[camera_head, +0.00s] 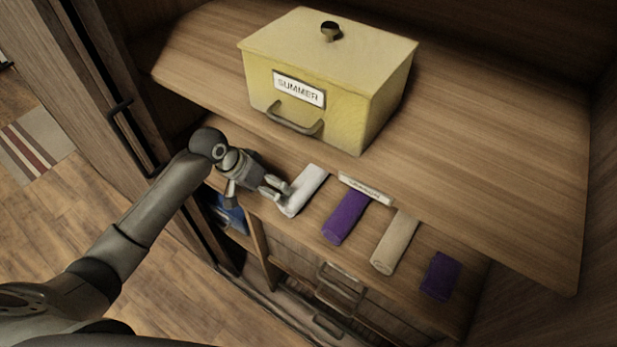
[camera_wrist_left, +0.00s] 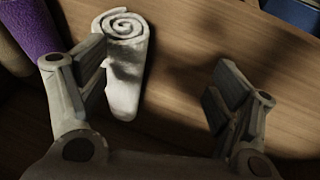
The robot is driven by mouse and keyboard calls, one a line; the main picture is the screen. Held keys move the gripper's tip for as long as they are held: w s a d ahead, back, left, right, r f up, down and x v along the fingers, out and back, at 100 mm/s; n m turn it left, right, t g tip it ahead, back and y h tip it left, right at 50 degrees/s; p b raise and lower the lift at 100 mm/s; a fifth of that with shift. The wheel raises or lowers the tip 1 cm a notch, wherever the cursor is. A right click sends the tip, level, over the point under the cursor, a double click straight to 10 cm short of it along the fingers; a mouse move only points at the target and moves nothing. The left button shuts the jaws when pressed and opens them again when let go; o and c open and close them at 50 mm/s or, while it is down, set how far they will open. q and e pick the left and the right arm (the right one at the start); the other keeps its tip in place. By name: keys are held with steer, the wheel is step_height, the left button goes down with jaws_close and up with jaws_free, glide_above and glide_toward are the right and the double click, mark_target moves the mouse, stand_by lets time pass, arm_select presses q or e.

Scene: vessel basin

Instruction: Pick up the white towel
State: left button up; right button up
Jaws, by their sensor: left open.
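The white towel (camera_head: 303,189) is rolled up and lies on the lower wooden shelf, at the left end of a row of rolled towels. In the left wrist view the white towel (camera_wrist_left: 125,60) shows its spiral end, near the left finger and partly behind it. My left gripper (camera_head: 280,190) is at the left side of the towel. In the wrist view the left gripper (camera_wrist_left: 160,90) is open, with bare shelf between most of the finger gap. I cannot tell whether a finger touches the towel. My right gripper is not in view.
A purple towel (camera_head: 346,218), a beige towel (camera_head: 394,243) and another purple towel (camera_head: 440,276) lie to the right. A yellow box (camera_head: 372,107) labelled SUMMER stands on the upper shelf (camera_head: 500,170), which overhangs the towels. Drawers with handles (camera_head: 341,284) are below.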

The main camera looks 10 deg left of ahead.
mark_target(302, 178)
arm_select(q)
steer(key=w+d, duration=0.1)
steer(key=d, duration=0.1)
steer(key=w+d+p, duration=0.1)
steer(key=w+d, duration=0.1)
steer(key=shift+w+d, duration=0.1)
steer(key=shift+w, duration=0.05)
steer(key=w+d, duration=0.1)
steer(key=w+d+p, duration=0.1)
steer(key=shift+w+d+r, duration=0.1)
steer(key=shift+d+r, duration=0.1)
steer(key=shift+d, duration=0.2)
steer(key=x, duration=0.2)
steer(key=shift+f, duration=0.3)
steer(key=shift+w+f, duration=0.1)
steer(key=shift+f, duration=0.25)
steer(key=shift+c, duration=0.7)
steer(key=c, duration=1)
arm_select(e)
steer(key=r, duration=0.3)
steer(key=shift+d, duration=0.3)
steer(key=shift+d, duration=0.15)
